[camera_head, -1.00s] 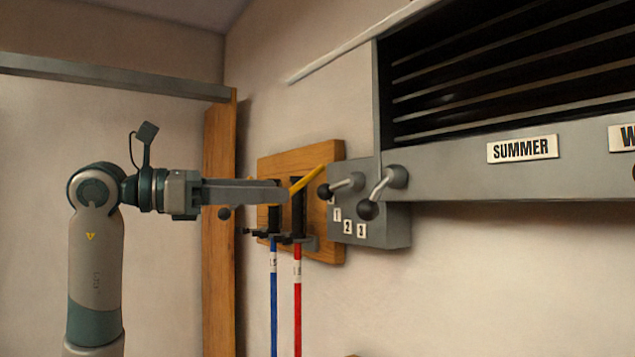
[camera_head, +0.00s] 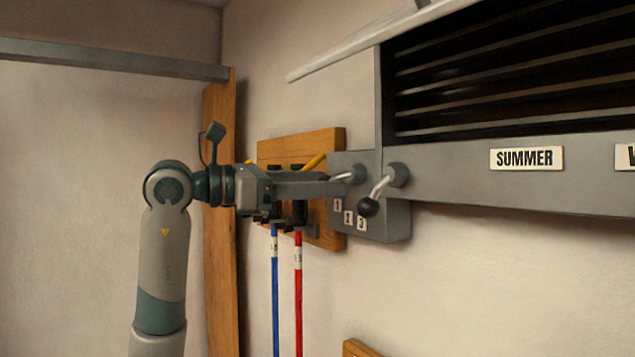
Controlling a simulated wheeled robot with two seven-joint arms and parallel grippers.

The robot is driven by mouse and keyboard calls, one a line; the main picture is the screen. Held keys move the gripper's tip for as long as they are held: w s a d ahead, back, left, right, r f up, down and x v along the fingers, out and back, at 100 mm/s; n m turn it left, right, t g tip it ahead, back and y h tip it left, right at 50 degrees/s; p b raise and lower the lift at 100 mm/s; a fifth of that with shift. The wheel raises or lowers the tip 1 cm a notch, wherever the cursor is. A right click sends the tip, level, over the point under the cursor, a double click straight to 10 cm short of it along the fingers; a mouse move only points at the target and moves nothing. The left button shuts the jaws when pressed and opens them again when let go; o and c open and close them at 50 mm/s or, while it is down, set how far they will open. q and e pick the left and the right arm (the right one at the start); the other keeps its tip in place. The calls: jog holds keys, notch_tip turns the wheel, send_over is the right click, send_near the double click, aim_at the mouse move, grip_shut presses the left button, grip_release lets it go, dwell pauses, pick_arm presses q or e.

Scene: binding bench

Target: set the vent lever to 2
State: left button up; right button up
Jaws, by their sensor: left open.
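A grey control box (camera_head: 392,226) on the wall carries number plates 1 (camera_head: 337,205), 2 (camera_head: 349,217) and 3 (camera_head: 361,223). Two metal levers stick out above the plates. The left lever (camera_head: 345,176) points left, and its black knob is hidden at my left gripper's fingertips. The right lever (camera_head: 380,187) slants down and left, its black knob (camera_head: 368,207) hanging above plate 3. My left gripper (camera_head: 328,186) is open and reaches in from the left with its fingers at the left lever's end. Contact cannot be told. My right gripper is not in view.
A dark louvred vent (camera_head: 500,85) with a SUMMER plate (camera_head: 527,158) is at the right. Behind my gripper, a wooden board (camera_head: 328,143) holds a blue rod (camera_head: 275,300) and a red rod (camera_head: 298,300). A wooden post (camera_head: 219,270) stands left of them.

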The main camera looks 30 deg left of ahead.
pick_arm(q)
jog(key=c, duration=0.9)
jog(key=shift+c, duration=0.9)
jog(key=shift+a, duration=0.1)
